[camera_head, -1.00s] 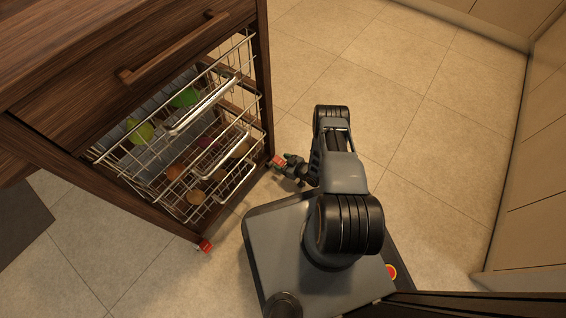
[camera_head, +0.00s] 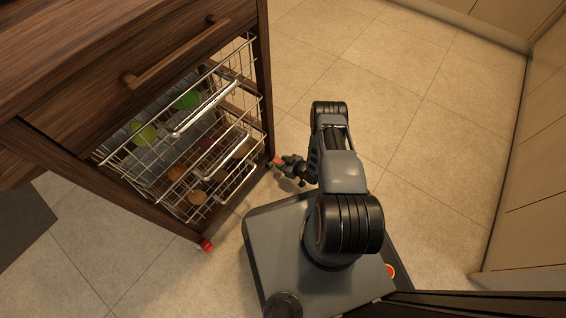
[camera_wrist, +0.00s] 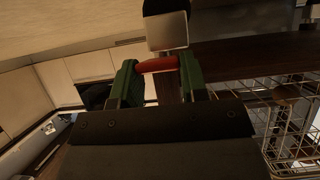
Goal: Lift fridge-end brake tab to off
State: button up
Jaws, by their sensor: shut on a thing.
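A red brake tab (camera_head: 277,159) is at the foot of the wooden trolley's far right corner. It also shows in the wrist view as a red bar (camera_wrist: 158,64) between two green fingertips. My gripper (camera_head: 283,161) reaches in from the right, low by the floor, and is shut on this tab. A grey metal piece with a black end (camera_wrist: 168,30) stands just beyond the tab in the wrist view. A second red tab (camera_head: 206,246) is at the trolley's near foot, apart from my gripper. I cannot tell the tab's exact angle.
The wooden trolley (camera_head: 60,100) has a drawer handle (camera_head: 180,55) and wire baskets (camera_head: 235,120) holding several coloured items. Their front edges stand close to my arm. Open tiled floor (camera_head: 420,140) lies behind and right. Pale cabinets (camera_head: 530,200) line the right side.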

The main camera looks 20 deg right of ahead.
aim_at(278, 160)
jog(key=r+g+h+p, duration=0.2)
jog(key=shift+w+a+g, duration=0.1)
jog(key=shift+w+g, duration=0.05)
jog(key=shift+g, duration=0.25)
jog(key=shift+w+a+r+g+h+p, duration=0.1)
jog(key=shift+w+r+g+h+p, duration=0.1)
jog(key=shift+g+h, duration=0.4)
jog(key=shift+w+a+r+g+h+p, duration=0.15)
jog(key=shift+g+h, duration=0.25)
jog(key=shift+g, duration=0.4)
jog(key=shift+r+g, duration=0.1)
jog(key=shift+g, duration=0.2)
jog(key=o, duration=0.9)
jog(key=p+v, duration=0.3)
jog(key=v, duration=0.4)
jog(key=p+v, duration=0.3)
jog(key=v, duration=0.4)
jog(key=shift+a, duration=0.25)
